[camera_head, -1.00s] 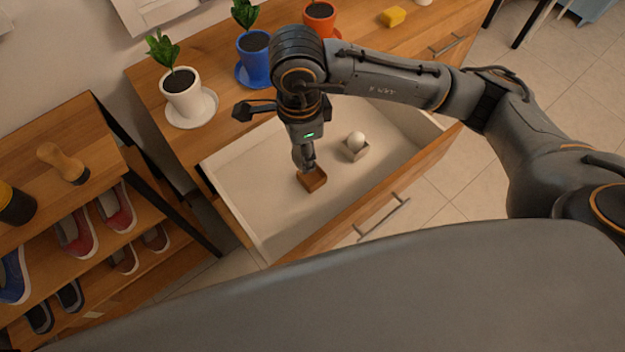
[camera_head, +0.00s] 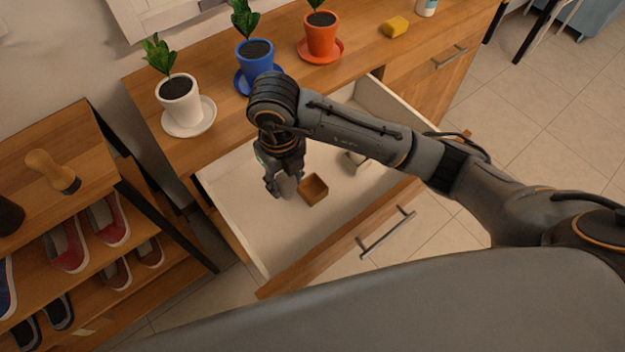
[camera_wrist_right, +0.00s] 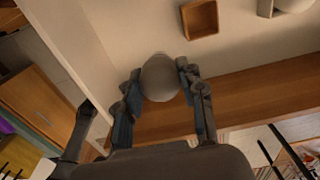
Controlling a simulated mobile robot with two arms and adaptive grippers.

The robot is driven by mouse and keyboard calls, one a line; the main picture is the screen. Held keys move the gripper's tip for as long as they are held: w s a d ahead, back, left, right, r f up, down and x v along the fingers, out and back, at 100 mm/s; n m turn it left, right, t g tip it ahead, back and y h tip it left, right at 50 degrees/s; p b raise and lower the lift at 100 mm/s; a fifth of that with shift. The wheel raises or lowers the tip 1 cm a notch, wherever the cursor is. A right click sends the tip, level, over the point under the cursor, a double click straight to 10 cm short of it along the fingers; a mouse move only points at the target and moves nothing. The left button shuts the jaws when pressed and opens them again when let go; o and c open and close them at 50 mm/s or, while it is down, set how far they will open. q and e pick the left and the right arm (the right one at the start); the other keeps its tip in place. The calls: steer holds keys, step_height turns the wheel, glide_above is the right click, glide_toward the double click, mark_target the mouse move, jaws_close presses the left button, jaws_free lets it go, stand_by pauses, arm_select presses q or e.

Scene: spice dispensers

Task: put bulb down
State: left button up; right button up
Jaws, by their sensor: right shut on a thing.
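My right gripper (camera_head: 284,187) is inside the open drawer (camera_head: 235,222), left of a small brown wooden box (camera_head: 314,190). In the right wrist view, the gripper (camera_wrist_right: 160,78) is shut on a rounded grey-white bulb (camera_wrist_right: 160,76), one finger on each side. The wooden box (camera_wrist_right: 200,18) looks empty there. A second white bulb (camera_wrist_right: 293,4) sits in a pale box (camera_wrist_right: 265,8) at the top right; in the head view my arm hides most of it. I cannot tell whether the held bulb touches the drawer floor. My left gripper is not in view.
Potted plants in white (camera_head: 180,98), blue (camera_head: 255,52) and orange (camera_head: 320,36) pots stand on the cabinet top, with a yellow sponge (camera_head: 395,27). A shoe rack (camera_head: 60,150) stands at left. The drawer's left and front floor is clear.

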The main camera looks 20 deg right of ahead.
steer(key=w+d+f, duration=0.1)
steer(key=d+f, duration=0.1)
steer(key=f, duration=0.1)
steer(key=w+d+f, duration=0.2)
steer(key=f, duration=0.2)
steer(key=w+d+f, duration=0.1)
steer(key=d+f, duration=0.2)
steer(key=shift+w+f+p, duration=0.2)
steer(key=shift+p, duration=0.15)
steer(key=shift+f, duration=0.1)
steer(key=shift+f+b, duration=0.25)
steer(key=shift+b, duration=0.05)
steer(key=shift+s+f, duration=0.3)
steer(key=shift+f, duration=0.05)
steer(key=o, duration=1.3)
steer(key=shift+f, duration=0.1)
steer(key=shift+c, duration=0.2)
steer(key=shift+w+d, duration=0.1)
steer(key=shift+w, duration=0.1)
